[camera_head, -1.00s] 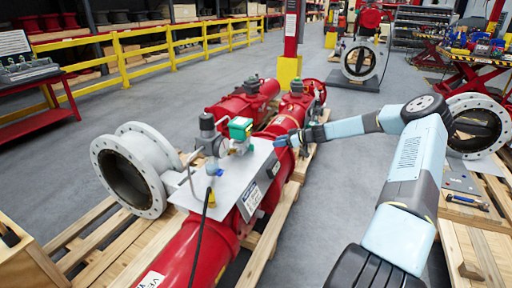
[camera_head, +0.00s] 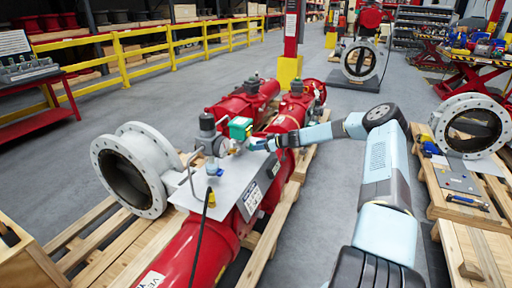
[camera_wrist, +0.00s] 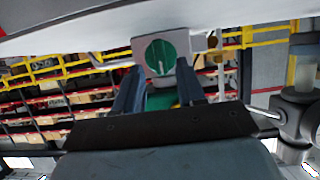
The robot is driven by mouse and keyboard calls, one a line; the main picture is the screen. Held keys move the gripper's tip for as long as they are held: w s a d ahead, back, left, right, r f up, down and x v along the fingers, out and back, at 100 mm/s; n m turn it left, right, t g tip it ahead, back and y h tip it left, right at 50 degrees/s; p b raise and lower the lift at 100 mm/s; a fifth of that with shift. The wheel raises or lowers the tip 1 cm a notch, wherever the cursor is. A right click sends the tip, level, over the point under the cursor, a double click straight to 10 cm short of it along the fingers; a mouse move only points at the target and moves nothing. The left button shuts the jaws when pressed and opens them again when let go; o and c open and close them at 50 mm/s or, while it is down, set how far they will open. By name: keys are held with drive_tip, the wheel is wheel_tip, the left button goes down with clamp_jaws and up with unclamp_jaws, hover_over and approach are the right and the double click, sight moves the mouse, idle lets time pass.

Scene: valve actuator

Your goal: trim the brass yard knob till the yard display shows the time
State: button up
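A green box-shaped unit (camera_head: 240,128) sits on the valve actuator's fittings above the grey plate in the head view. In the wrist view its round green dial face (camera_wrist: 160,57), with a pale pointer mark and whitish frame, lies just beyond the fingertips. I cannot tell whether this is the yard display, and no time is readable. My gripper (camera_wrist: 160,66) has its two dark blue fingers apart, with nothing visibly held between them. In the head view my gripper (camera_head: 262,144) is just right of the green unit. I cannot make out the brass yard knob.
The red actuator body (camera_head: 200,245) rests on wooden pallets, with a grey flanged pipe (camera_head: 135,170) at left. A grey cylindrical fitting (camera_wrist: 298,112) stands close to the right in the wrist view. A black cable (camera_head: 200,235) hangs over the body.

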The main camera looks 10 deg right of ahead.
drive_tip(key=shift+w+a+f, duration=0.3)
drive_tip(key=shift+w+a, duration=0.1)
drive_tip(key=shift+a, duration=0.1)
